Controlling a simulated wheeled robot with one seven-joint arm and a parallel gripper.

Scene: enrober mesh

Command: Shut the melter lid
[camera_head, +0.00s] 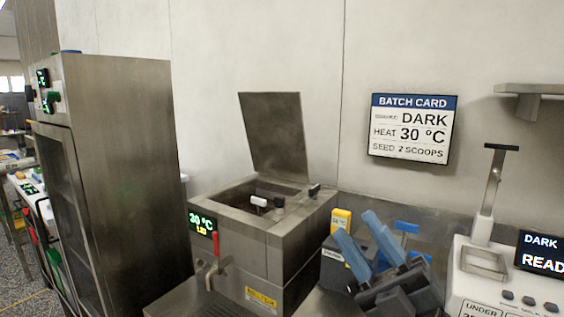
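The melter (300,232) is a steel box in the middle of the view. Its lid (274,135) stands open, raised and leaning slightly back from the rear of the opening. The melter's display (202,223) reads 30 °C with a yellow line that looks like "LID". A small white block and dark knobs show at the rim of the opening. My gripper (356,226), dark grey with two blue fingers, is to the right of the melter, below the lid's height and apart from the lid. Its fingers are spread with nothing seen between them.
A tall steel cabinet (125,170) stands at left. A red-handled tap (214,252) is on the melter's front. A yellow-topped device (341,221) and a blue-handled item (406,228) sit behind my gripper. A white machine (484,290) stands at right, under a wall shelf (530,91) and batch card (411,128).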

